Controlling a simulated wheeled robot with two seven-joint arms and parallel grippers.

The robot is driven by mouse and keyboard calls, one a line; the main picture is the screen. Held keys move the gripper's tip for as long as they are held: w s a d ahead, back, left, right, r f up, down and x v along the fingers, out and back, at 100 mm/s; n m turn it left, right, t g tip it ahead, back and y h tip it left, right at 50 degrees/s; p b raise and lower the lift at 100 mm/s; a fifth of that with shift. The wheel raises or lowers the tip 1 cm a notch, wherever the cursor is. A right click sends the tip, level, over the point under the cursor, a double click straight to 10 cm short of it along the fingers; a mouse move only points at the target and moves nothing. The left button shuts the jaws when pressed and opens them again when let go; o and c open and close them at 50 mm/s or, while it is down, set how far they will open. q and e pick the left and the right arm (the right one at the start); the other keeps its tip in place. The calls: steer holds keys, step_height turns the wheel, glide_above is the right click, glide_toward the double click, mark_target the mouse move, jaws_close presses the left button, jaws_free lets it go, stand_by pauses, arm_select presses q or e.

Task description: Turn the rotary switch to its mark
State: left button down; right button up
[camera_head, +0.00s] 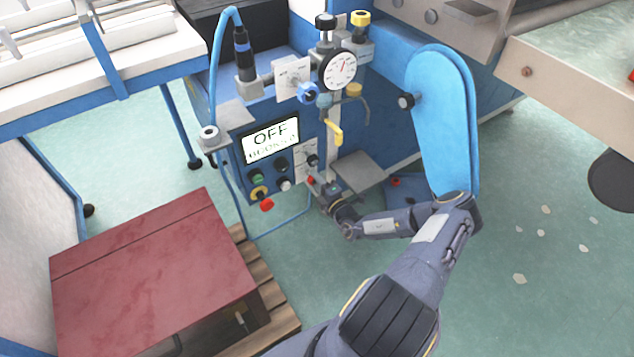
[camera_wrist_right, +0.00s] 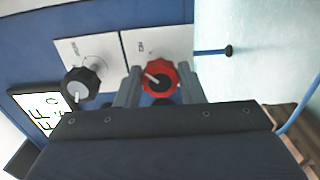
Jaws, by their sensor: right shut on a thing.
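The red rotary knob (camera_wrist_right: 158,78) has a pale pointer line and sits on a white label plate (camera_wrist_right: 150,43) on the blue machine panel. My right gripper (camera_wrist_right: 159,86) is shut on this knob, one finger on each side of it. The pointer slants toward the upper left in the right wrist view. The plate's lettering is too small to read surely. In the head view my right gripper (camera_head: 318,187) is at the panel's lower right and mostly covers the knob. My left gripper is not in view.
A black knob (camera_wrist_right: 80,85) sits beside the red one; it also shows in the head view (camera_head: 312,160). The display (camera_head: 271,141) reads OFF above a second, unclear line. Several buttons lie below it. A yellow lever (camera_head: 334,132), a gauge (camera_head: 340,69) and a blue arm (camera_head: 443,115) are close by.

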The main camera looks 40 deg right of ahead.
stand_by(0.4)
steer(key=o, duration=1)
steer(key=shift+s, duration=0.1)
steer(key=s+p, duration=0.1)
steer(key=s, duration=0.6)
steer(key=shift+s+a+p, duration=0.25)
steer(key=shift+a+p, duration=0.05)
steer(key=shift+a, duration=0.1)
steer(key=shift+s, duration=0.1)
